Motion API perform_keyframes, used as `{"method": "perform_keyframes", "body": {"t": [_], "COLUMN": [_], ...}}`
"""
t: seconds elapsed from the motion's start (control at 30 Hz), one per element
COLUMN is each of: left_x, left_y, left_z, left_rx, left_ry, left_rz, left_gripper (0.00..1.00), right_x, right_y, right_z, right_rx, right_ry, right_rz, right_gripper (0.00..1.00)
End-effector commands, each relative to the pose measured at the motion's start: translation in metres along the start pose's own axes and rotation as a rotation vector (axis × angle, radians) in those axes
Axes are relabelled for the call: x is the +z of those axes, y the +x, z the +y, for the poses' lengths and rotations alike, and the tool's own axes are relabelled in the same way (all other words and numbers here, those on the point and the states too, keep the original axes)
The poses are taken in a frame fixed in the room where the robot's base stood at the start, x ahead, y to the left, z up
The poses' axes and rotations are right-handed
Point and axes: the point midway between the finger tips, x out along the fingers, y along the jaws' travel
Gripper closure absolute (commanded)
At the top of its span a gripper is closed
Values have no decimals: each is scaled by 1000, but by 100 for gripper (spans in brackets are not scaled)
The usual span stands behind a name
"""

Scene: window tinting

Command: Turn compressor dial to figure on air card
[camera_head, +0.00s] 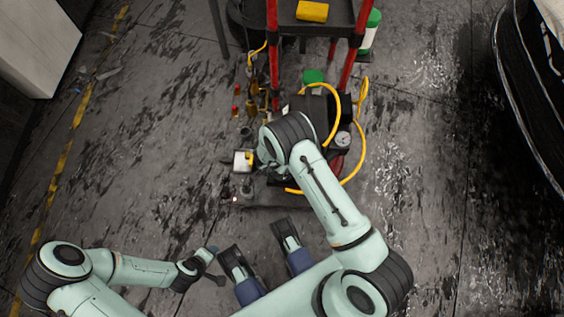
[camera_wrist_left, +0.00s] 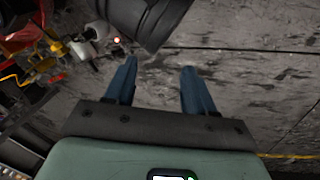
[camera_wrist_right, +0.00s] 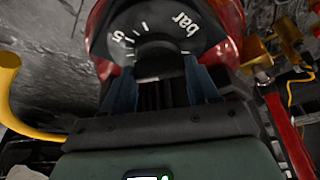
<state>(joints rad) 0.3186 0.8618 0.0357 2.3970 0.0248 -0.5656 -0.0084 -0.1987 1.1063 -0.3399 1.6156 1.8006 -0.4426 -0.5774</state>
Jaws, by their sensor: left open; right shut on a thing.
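The compressor dial (camera_wrist_right: 190,45) fills the top of the right wrist view, a dark face with white marks, "5" at left and "bar" at right. Its black centre knob (camera_wrist_right: 156,48) sits between the fingers of my right gripper (camera_wrist_right: 163,86), which is shut on it. The setting cannot be read. In the head view my right wrist covers the dial and gripper; the compressor's gauge (camera_head: 342,139) shows beside the wrist. My left gripper (camera_wrist_left: 160,80) is open and empty over the floor, away from the compressor. I cannot make out an air card.
A yellow hose (camera_head: 361,150) loops around the compressor. A red-legged cart (camera_head: 348,60) stands behind it. A small white box (camera_head: 243,160) and several brass and red fittings lie to its left.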

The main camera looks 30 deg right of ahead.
Motion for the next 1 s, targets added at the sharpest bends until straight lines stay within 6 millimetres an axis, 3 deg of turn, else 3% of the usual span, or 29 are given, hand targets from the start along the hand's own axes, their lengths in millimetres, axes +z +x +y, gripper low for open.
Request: {"method": "perform_keyframes", "body": {"t": [0.27, 0.3, 0.37, 0.73, 0.87, 1.0], "left_x": [0, 0, 0, 2, 10, 24], "left_y": [0, 0, 0, -2, -9, -22], "left_z": [0, 0, 0, 1, 3, 7], "left_rx": [0, 0, 0, 0, 2, 5], "left_ry": [0, 0, 0, 0, 2, 6], "left_rz": [0, 0, 0, -5, -29, -71], "left_gripper": [46, 46, 46, 46, 46, 46], "right_x": [1, 1, 1, 0, 0, -1], "right_y": [0, 0, 0, -5, -23, -55], "right_z": [-1, -1, -1, 0, -1, -1], "right_rx": [-2, -2, -2, -2, -5, -5], "right_ry": [0, 0, 0, 0, 1, 1], "right_rz": [-3, -4, -3, -2, -3, -3], "right_gripper": [71, 34, 15, 15, 15, 15]}}
